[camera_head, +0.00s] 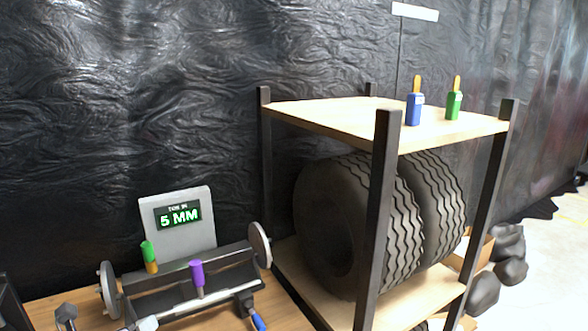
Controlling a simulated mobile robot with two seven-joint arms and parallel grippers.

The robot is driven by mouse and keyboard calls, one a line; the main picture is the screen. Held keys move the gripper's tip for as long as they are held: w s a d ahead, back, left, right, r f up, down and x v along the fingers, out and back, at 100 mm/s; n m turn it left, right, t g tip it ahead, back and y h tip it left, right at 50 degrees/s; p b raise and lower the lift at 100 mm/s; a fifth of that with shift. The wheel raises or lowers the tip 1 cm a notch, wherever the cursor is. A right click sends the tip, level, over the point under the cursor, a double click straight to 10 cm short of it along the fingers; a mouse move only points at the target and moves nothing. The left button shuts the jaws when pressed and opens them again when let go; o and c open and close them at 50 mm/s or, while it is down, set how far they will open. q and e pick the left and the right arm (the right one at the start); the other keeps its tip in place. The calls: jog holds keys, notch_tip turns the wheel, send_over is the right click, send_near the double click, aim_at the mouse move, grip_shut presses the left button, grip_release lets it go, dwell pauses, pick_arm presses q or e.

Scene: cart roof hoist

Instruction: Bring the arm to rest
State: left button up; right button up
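Neither of my grippers and no part of my arms that I can make out shows in the head view. Whether they are open or shut, and where they are, cannot be seen. A wooden bench (60,303) fills the lower left. On it stands a dark fixture (190,283) with a round grey disc at each end. A green-topped peg (149,257) and a purple-topped peg (197,278) stand upright at the fixture. Behind it a grey panel (180,190) has a display reading "5 MM".
A black-posted shelf rack (385,200) stands at centre right. Two large tyres (345,215) fill its lower shelf. Dark rocks (484,291) lie on the floor at right. Wrinkled black sheeting (150,90) hangs behind.

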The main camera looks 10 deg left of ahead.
pick_arm(q)
jog(key=s+d+f+n+h, duration=0.1)
jog(key=s+d+f+n, duration=0.1)
jog(key=d+f+n, duration=0.1)
jog(key=s+d+f+n+g+h, duration=0.1)
jog(key=s+d+f+n, duration=0.1)
jog(key=d+f+n, duration=0.2)
jog(key=s+d+f+n+h, duration=0.2)
jog(key=d+f+n, duration=0.2)
jog(key=n, duration=0.1)
jog(key=shift+s+d+f+g, duration=0.1)
jog(key=shift+s+f+g, duration=0.1)
jog(key=shift+f+g, duration=0.15)
jog(key=s+d+f+n, duration=0.6)
jog(key=s+n, duration=0.2)
jog(key=n, duration=0.6)
jog(key=shift+s+d+n+h, duration=0.3)
jog(key=shift+d+n+h, duration=0.05)
jog(key=shift+n+h, duration=0.05)
